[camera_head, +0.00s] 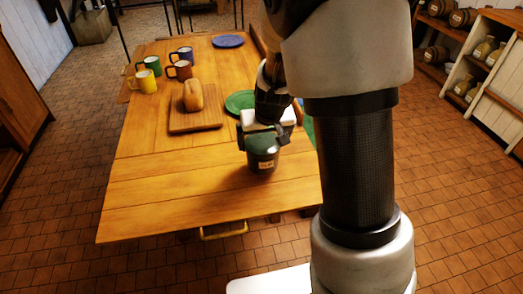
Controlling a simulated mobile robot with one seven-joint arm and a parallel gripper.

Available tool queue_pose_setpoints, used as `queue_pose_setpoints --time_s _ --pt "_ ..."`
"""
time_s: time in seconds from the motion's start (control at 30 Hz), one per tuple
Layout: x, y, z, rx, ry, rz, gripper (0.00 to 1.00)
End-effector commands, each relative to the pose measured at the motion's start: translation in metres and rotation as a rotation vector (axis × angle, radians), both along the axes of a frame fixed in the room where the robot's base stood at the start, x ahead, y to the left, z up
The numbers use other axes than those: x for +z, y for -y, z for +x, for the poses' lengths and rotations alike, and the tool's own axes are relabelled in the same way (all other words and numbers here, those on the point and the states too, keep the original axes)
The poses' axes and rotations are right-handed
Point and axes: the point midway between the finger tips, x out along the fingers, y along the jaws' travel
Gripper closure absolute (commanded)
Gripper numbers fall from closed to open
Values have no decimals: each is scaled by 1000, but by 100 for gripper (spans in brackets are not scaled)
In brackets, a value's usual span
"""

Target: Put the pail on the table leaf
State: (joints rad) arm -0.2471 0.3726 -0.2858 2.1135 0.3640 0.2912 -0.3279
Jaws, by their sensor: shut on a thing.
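The pail is upright over the near right part of the wooden table. The table leaf (170,205) is the bare near end of the table, beyond a seam in the boards. I cannot tell whether the pail's bottom touches the wood. My arm hides the right edge of the table.
A bread loaf (193,96) lies on a cutting board (178,124). Mugs, including a yellow mug (146,81), stand at the far left. A green plate (238,102) is behind my gripper and a blue plate (228,41) at the far end. The near left of the table is clear.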

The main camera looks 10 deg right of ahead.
Motion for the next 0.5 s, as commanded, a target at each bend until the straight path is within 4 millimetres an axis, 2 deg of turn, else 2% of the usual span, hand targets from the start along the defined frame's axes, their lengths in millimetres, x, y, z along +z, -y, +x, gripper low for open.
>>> queue_pose_setpoints --time_s 0.1,0.2,0.5 --pt "-20 1 0 -1 0 -1 51" --pt "-29 1 0 -1 1 -1 51" --pt "-30 0 1 0 3 -1 51"
